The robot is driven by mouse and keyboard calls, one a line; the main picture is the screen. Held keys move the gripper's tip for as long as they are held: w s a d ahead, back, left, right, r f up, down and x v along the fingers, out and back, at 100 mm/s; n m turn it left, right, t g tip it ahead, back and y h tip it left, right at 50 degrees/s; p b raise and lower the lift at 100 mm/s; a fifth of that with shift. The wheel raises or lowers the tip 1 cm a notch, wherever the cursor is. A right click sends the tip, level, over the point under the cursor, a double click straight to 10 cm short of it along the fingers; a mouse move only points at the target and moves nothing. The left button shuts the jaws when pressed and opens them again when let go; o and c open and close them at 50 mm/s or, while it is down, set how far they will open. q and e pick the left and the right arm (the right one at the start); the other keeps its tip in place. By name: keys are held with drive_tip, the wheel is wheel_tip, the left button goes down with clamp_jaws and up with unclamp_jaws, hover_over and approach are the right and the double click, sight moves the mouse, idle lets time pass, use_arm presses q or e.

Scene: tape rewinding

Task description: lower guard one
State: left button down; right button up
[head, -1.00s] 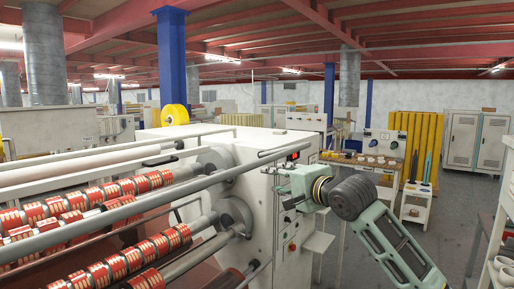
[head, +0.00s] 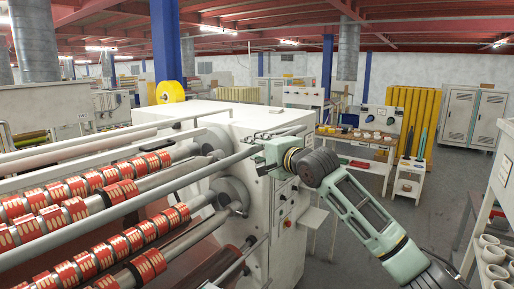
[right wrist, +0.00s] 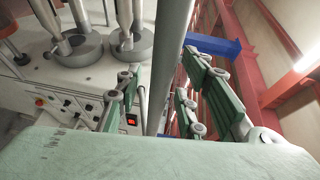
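The guard is a long grey bar (head: 150,197) crossing the front of the rewinding machine (head: 275,225), from lower left up to the right. In the right wrist view the bar (right wrist: 168,60) runs between the green fingers of my right gripper (right wrist: 158,95). The fingers stand apart, with gaps visible on both sides of the bar. In the head view my right gripper (head: 258,160) is at the bar's right part, in front of the machine's white side housing; its fingertips are hard to make out there. My left gripper is out of view.
Shafts with red-and-white rolls (head: 130,240) lie behind and below the bar. A shelf with white rings (head: 492,252) is at the right edge. Grey floor (head: 440,190) is open between shelf and machine.

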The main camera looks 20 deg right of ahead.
clamp_jaws()
idle(0.4)
